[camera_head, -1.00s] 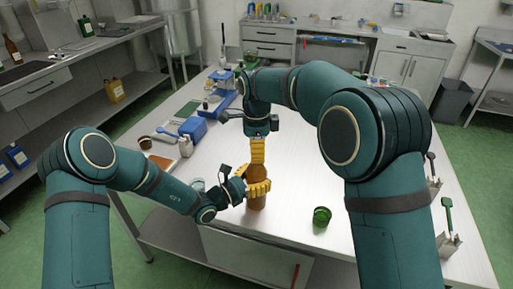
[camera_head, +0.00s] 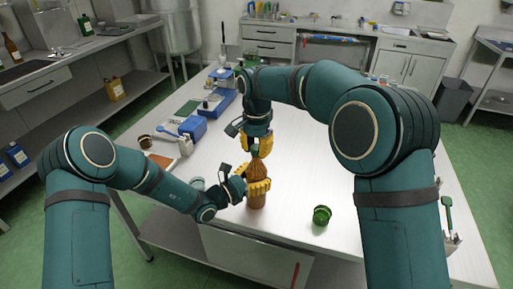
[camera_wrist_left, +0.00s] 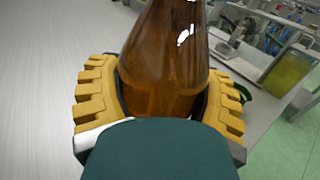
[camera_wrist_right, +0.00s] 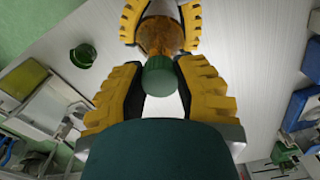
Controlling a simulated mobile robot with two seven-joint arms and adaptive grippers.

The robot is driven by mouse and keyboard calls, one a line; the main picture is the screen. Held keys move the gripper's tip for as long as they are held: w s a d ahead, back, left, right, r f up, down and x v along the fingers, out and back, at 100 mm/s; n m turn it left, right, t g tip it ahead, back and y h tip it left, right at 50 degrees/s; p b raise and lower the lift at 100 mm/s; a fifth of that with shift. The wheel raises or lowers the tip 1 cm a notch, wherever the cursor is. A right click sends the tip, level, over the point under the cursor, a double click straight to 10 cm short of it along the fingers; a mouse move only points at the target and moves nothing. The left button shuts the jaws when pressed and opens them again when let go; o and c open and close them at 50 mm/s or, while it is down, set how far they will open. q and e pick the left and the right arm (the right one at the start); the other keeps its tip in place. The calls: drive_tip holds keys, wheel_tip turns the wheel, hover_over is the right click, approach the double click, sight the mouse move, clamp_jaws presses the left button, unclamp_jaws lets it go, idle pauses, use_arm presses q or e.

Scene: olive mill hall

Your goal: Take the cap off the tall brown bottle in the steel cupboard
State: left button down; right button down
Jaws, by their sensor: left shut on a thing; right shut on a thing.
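A tall brown bottle (camera_head: 257,199) is upright at the long steel table's near edge, not in a cupboard. My left gripper (camera_head: 258,188) is shut around its body; the left wrist view shows the brown glass (camera_wrist_left: 165,65) between both yellow fingers. My right gripper (camera_head: 260,145) is above the bottle, pointing down. In the right wrist view, its fingers are shut on the green cap (camera_wrist_right: 159,77), with the bottle's shoulder (camera_wrist_right: 160,35) beyond. I cannot tell whether the cap still touches the bottle's mouth.
A small green container (camera_head: 321,215) stands right of the bottle on the table (camera_head: 285,195). A blue box (camera_head: 193,127) and several small items lie at the table's left side. Another brown bottle (camera_head: 13,50) stands on the left bench.

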drive_tip(key=n, duration=0.9)
drive_tip(key=shift+n, duration=0.4)
drive_tip(key=n, duration=0.3)
drive_tip(key=shift+n, duration=0.4)
drive_tip(key=n, duration=0.5)
drive_tip(key=shift+n, duration=0.4)
drive_tip(key=n, duration=0.6)
drive_tip(key=shift+n, duration=0.4)
drive_tip(key=shift+r, duration=0.3)
drive_tip(key=shift+r, duration=0.85)
